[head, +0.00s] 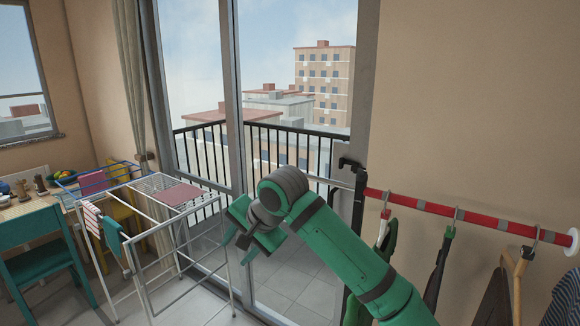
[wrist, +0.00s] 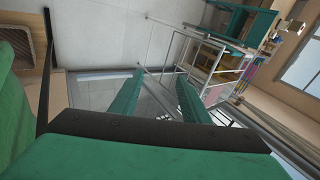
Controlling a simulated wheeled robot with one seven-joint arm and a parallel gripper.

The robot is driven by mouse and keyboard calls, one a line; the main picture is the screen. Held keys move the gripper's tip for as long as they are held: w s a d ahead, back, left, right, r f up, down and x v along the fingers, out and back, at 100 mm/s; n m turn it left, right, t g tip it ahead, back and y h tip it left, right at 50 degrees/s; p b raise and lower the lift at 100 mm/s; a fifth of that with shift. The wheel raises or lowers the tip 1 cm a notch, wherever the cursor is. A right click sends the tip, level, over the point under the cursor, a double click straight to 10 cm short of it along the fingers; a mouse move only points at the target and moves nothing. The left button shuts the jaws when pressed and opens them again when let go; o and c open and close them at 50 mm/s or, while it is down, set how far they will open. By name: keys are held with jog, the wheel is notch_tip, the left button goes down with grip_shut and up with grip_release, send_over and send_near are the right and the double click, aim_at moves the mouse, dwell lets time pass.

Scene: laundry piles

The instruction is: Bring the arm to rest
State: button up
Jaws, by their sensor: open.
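My gripper (head: 238,228) is at the end of my green and grey arm, in the middle of the head view. It is in the air in front of the glass balcony door. In the wrist view its two green fingers (wrist: 158,100) are apart, with nothing between them. The arm reaches up from the lower right of the head view and bends at the grey wrist.
A white drying rack (head: 185,268) with a few cloths stands left of my gripper. A red clothes rail (head: 480,219) with hanging garments is at the right. A teal chair (head: 42,255) and a table (head: 22,208) are at the far left. Floor tiles show below.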

jog(key=s+a+f+t+y, duration=0.1)
jog(key=a+f+t+y, duration=0.3)
jog(key=a+f+y, duration=0.6)
jog(key=s+d+f+m+t+h, duration=0.2)
jog(key=s+d+f+t+h, duration=0.15)
jog(key=s+f, duration=0.4)
jog(key=s+d+f+m+t+h, duration=0.1)
jog(key=s+d+f+t+h, duration=0.3)
jog(key=f, duration=0.6)
jog(key=s+d+f+h, duration=0.4)
jog(key=s+f+h, duration=0.1)
jog(key=s, duration=0.6)
jog(key=s+d+n+h, duration=0.1)
jog(key=s+d+n, duration=0.3)
jog(key=s, duration=0.8)
jog(key=s+d+n+h, duration=0.2)
jog(key=s+d+n, duration=0.2)
jog(key=s, duration=0.9)
jog(key=d+g, duration=0.1)
jog(key=d, duration=0.1)
jog(key=shift+d, duration=0.35)
jog(key=shift+s+r+n, duration=0.15)
jog(key=shift+n, duration=0.25)
jog(key=shift+c, duration=1.4)
